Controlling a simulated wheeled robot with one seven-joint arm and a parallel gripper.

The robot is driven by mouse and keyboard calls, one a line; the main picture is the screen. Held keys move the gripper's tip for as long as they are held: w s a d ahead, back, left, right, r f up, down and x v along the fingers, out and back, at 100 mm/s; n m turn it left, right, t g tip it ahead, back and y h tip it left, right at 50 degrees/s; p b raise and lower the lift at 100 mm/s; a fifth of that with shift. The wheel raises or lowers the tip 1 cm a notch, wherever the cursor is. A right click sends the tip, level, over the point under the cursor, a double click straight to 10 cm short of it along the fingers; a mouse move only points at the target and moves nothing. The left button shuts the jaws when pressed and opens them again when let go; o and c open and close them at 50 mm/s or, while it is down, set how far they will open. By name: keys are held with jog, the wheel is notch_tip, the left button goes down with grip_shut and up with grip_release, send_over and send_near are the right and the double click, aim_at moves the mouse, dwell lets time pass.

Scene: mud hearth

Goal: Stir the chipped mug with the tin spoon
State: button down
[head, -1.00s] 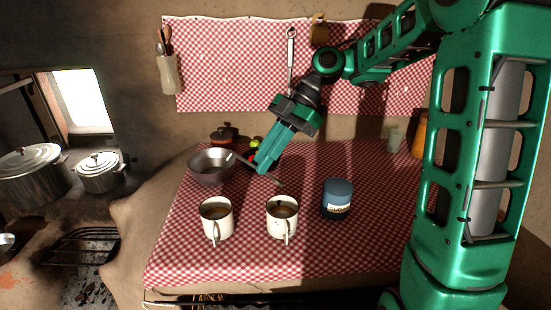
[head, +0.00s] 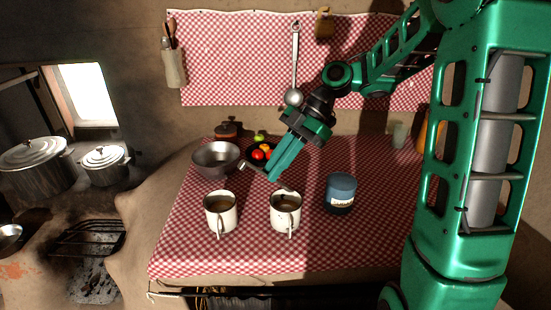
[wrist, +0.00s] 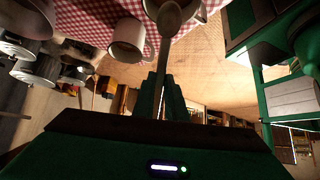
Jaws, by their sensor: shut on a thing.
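My gripper (head: 272,176) is shut on the tin spoon (wrist: 171,18), whose bowl end extends beyond the fingertips in the wrist view. In the head view the spoon is hard to make out beside the fingers. The gripper is tilted down and left, behind the mugs and above the cloth. Two white mugs with brown contents stand upright: the left mug (head: 220,213) and the right mug (head: 286,212). I cannot tell for certain which is chipped. One mug (wrist: 127,38) shows in the wrist view, left of the spoon and apart from it.
A blue labelled jar (head: 340,193) stands right of the mugs. A metal bowl (head: 213,162) and a dark dish of fruit (head: 258,155) are at the back left. A ladle (head: 295,65) hangs on the wall. The cloth in front of the mugs (head: 225,255) is clear.

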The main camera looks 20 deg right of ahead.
send_over(276, 197)
jog(key=s+a, duration=0.2)
jog(key=s, duration=0.3)
jog(key=shift+f, duration=4.65)
jog(key=shift+w+f, duration=0.15)
jog(key=shift+d+f, duration=0.1)
jog(key=shift+d, duration=0.05)
jog(key=shift+d, duration=0.1)
